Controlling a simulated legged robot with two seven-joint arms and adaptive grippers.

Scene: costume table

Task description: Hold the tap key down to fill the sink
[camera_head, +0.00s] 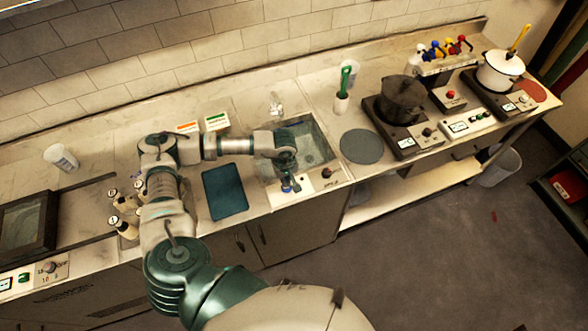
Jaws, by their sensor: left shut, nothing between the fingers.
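The sink (318,142) is a square basin set in the counter, with a pale greenish inside; I cannot tell the water level. A small light tap (277,104) stands at its back edge. A light control panel (310,184) lies along the sink's front edge, with a dark reddish knob or key (326,172) at its right. My left gripper (290,186) is shut and empty, pointing down at the left part of this panel. It hides what lies beneath it, so I cannot tell whether it touches or presses a key. My right gripper is out of view.
A dark blue board (223,191) lies left of the sink, with small boxes (216,122) behind. Several bottles (124,226) stand near my arm. A round grey mat (361,146), a dark pot (402,98) and a white pot (500,72) are to the right.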

